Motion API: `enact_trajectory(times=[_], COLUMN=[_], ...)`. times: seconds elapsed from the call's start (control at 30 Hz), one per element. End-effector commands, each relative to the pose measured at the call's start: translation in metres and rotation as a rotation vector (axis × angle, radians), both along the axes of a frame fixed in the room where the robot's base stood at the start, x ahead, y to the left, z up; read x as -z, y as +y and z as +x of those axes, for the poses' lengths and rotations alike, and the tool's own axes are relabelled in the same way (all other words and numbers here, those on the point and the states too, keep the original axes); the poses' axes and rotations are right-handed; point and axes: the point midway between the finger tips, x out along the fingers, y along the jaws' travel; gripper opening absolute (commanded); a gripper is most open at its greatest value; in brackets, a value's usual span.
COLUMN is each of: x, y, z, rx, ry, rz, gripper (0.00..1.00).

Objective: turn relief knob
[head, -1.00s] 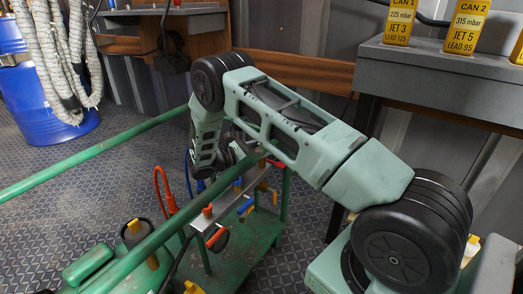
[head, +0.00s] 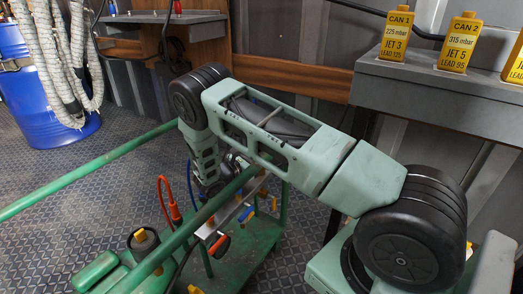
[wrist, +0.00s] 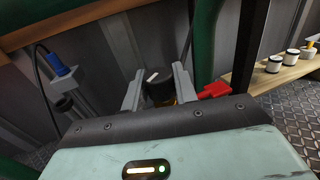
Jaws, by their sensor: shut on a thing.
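A dark round knob (wrist: 160,92) with a white mark on its top shows in the wrist view, with a yellow part just below it. My gripper (wrist: 157,82) has one grey finger on each side of the knob and is shut on it. In the head view the gripper and knob are mostly hidden behind my arm and the green rail (head: 190,228) of the cart.
The green cart (head: 245,255) carries red, blue and orange handles and a red hose (head: 165,200). A red part (wrist: 214,90) sits close right of the fingers. A grey shelf (head: 440,85) holds yellow cans. A blue drum (head: 48,110) stands far left.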

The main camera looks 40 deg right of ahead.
Motion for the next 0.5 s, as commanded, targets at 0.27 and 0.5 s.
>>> enact_trajectory(times=[0.27,0.5], x=[0.0,-0.0001], y=[0.0008,0.0007], z=[0.0006,0.0006], rx=[-0.026,-0.025], ry=[-0.001,-0.001], rz=[0.001,0.001], gripper=[0.06,0.49])
